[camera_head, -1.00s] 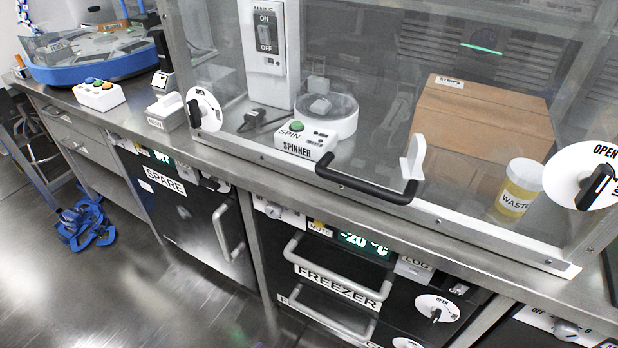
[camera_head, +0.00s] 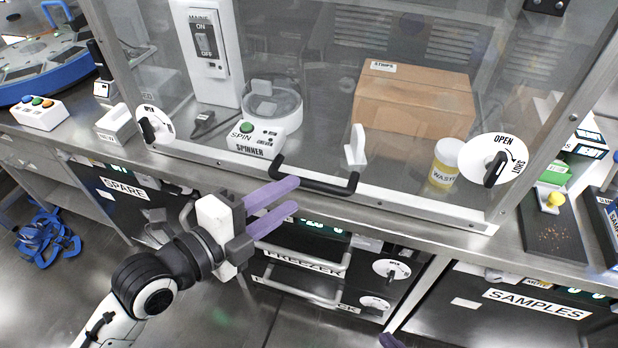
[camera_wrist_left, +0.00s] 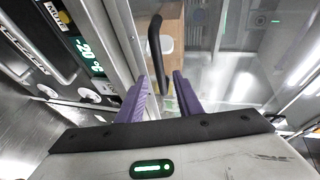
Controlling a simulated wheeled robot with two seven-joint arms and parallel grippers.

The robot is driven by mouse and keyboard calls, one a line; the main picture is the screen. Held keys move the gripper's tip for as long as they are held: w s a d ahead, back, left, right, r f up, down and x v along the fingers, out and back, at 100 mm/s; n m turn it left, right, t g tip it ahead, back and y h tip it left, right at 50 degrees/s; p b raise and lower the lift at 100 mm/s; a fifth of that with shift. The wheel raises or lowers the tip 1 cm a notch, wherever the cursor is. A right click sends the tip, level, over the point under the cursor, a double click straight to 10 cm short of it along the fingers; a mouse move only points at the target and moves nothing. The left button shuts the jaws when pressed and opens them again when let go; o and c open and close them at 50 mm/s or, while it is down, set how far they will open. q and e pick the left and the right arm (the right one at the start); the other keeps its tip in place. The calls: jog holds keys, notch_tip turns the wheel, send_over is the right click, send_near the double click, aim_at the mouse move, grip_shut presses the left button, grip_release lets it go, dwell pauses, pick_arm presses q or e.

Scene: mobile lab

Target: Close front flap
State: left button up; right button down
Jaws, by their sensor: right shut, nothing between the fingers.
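The front flap (camera_head: 330,100) is a clear panel on the metal-framed enclosure, with a pale lower rail (camera_head: 410,203) close to the bench top. I cannot tell whether the rail is fully seated. A black bar handle (camera_head: 315,186) is on its lower part. Round white latch dials with black knobs sit at the left (camera_head: 155,124) and right (camera_head: 494,160). My left gripper (camera_head: 296,194) is open and empty, just in front of and below the handle. In the left wrist view the handle (camera_wrist_left: 155,50) lies ahead, between the purple fingers. Only a purple tip of my right gripper (camera_head: 392,341) shows, at the bottom edge.
Behind the panel are a spinner (camera_head: 265,125), a cardboard box (camera_head: 415,100), a white upright piece (camera_head: 356,146) and a waste jar (camera_head: 444,162). Freezer drawer handles (camera_head: 300,290) jut out below the bench. A dark tray (camera_head: 552,232) lies right of the enclosure.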

aim_at(306, 186)
pick_arm(q)
jog(key=x, duration=0.7)
grip_shut()
